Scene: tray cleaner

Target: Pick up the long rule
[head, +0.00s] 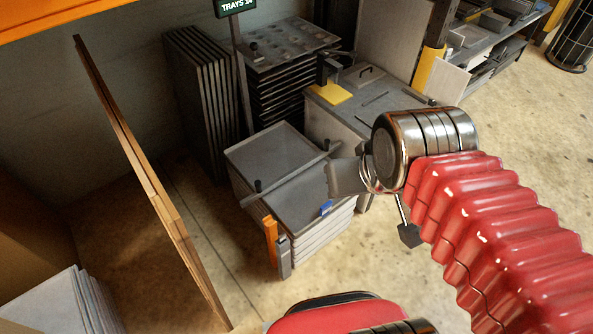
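A long thin grey bar (290,174), which looks like the long rule, lies diagonally across the top of a tray stack (305,242). A dark knob stands near its left end, and another dark piece shows near its right end. My gripper (346,178) is at the end of the red arm, just right of the bar's right end in the picture. A flat grey jaw plate shows there. I cannot tell whether it touches the bar. The rest of the jaws is hidden or unclear, so its opening does not show.
An orange post (271,240) and a grey post (285,257) stand at the stack's front corner. A small blue piece (326,208) is on the tray rim. A grey-topped bench (375,95) stands behind. Tall wooden boards (150,185) lean at left. Open floor lies at right.

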